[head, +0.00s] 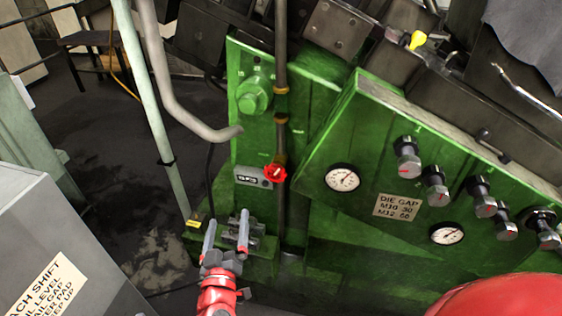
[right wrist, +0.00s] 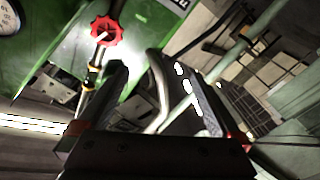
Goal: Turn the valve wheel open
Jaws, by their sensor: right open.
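The valve wheel (head: 276,173) is small and red, on a thin dark vertical pipe at the front of the green machine. In the right wrist view the red wheel (right wrist: 106,31) shows at the upper left, with its pipe running below it. My right gripper (head: 229,214) is open and empty, its two fingers pointing up in the head view, below and left of the wheel. It looks apart from the wheel. In the right wrist view the open fingers (right wrist: 140,68) lie below and right of the wheel. My left gripper is not in view.
The green machine panel (head: 330,210) carries gauges (head: 342,178) and several knobs (head: 407,158) right of the wheel. A small grey labelled box (head: 254,177) sits just left of the wheel. A pale bent pipe (head: 165,85) hangs left. A grey cabinet (head: 50,225) stands lower left.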

